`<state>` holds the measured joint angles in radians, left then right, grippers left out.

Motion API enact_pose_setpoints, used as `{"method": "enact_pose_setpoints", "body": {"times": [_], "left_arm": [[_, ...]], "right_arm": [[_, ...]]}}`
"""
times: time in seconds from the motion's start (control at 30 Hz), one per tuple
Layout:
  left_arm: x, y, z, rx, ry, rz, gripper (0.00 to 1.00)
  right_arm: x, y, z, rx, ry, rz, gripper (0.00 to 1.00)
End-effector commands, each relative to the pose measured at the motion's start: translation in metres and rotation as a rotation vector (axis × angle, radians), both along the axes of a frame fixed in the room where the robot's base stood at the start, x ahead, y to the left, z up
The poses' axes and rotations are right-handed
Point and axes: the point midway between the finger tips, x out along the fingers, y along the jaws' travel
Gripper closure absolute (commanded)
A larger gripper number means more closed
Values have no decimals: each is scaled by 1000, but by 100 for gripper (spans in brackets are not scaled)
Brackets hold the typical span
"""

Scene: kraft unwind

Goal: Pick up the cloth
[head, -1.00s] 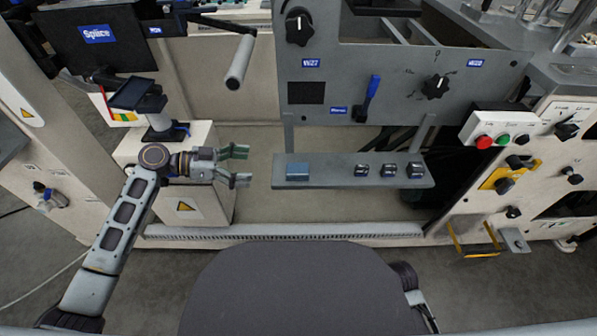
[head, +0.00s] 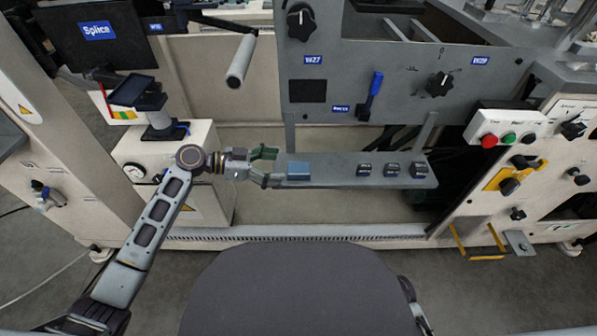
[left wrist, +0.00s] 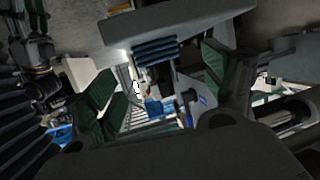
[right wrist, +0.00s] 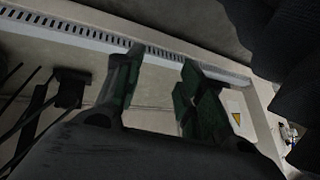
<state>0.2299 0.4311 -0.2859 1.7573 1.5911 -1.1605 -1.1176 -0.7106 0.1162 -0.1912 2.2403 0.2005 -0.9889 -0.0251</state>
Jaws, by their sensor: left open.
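The cloth (head: 299,171) is a small folded blue stack on the left end of a narrow grey shelf (head: 336,179). In the left wrist view the cloth (left wrist: 155,50) shows as a layered blue block between my finger tips. My left gripper (head: 272,167) is open and empty, just left of the cloth, its fingers pointing at it. I cannot tell whether a finger touches it. My right gripper (right wrist: 162,58) shows only in the right wrist view, open and empty, away from the cloth.
Several small dark blocks (head: 391,170) sit along the shelf to the right of the cloth. The grey panel (head: 410,75) with knobs and a blue-handled lever (head: 371,92) rises above the shelf. A white box with a gauge (head: 134,172) stands behind my left arm.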

Motion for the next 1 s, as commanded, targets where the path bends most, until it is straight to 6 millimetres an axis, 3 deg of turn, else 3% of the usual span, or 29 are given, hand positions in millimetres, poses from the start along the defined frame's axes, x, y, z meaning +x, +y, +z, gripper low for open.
{"method": "enact_pose_setpoints", "body": {"times": [0.33,0.5,0.7,1.0], "left_arm": [[0,-1,0,0,0,0,17],[1,-11,-4,0,-1,0,17],[3,-32,-8,0,-2,-2,17],[7,-50,-13,2,1,0,17]], "right_arm": [[3,0,2,0,-7,1,61],[8,2,3,11,-27,-3,61],[5,4,-23,34,-42,-19,61],[5,6,-28,49,-58,-28,61]]}}
